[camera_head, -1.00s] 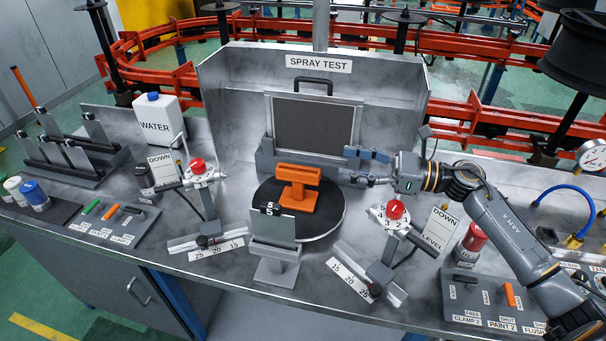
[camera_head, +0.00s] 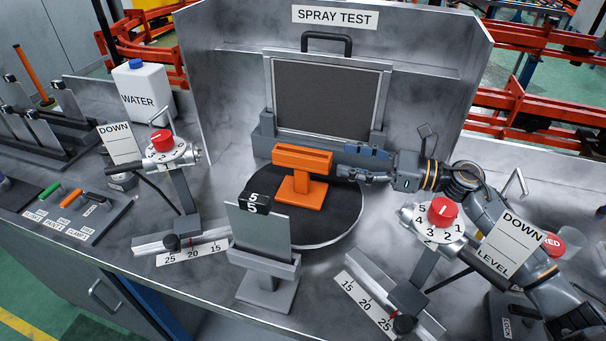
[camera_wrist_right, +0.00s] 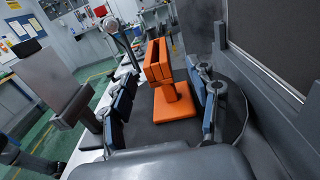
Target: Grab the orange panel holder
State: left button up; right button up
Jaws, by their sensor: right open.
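The orange panel holder (camera_head: 302,174) stands upright on the dark round turntable (camera_head: 335,222), its slotted top bar on a short post and flat base. It also shows in the right wrist view (camera_wrist_right: 164,85), between the two spread fingers. My right gripper (camera_head: 345,164) comes in from the right, open, with its fingertips close to the holder's right end. In the right wrist view my right gripper (camera_wrist_right: 165,108) has a finger on either side of the holder, with gaps visible. Whether a finger touches it I cannot tell. My left gripper is not in view.
A grey holder with a panel marked 5 (camera_head: 262,240) stands in front of the turntable. Spray stands with red knobs flank it at left (camera_head: 163,142) and right (camera_head: 443,212). A dark framed panel (camera_head: 329,100) stands behind, inside the spray booth.

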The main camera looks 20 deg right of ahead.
aim_at(304, 153)
jog(key=p+x, duration=0.1)
jog(key=x, duration=0.4)
jog(key=shift+d+r, duration=0.1)
jog(key=shift+w+a, duration=0.2)
jog(key=shift+a, duration=0.2)
jog(key=p+x, duration=0.1)
jog(key=x, duration=0.1)
jog(key=p+x, duration=0.2)
jog(key=shift+s+a, duration=0.15)
jog(key=shift+a, duration=0.25)
jog(key=shift+w+a+f, duration=0.2)
jog(key=shift+a+f, duration=0.05)
jog(key=shift+d, duration=0.1)
jog(key=shift+c, duration=0.5)
grip_shut()
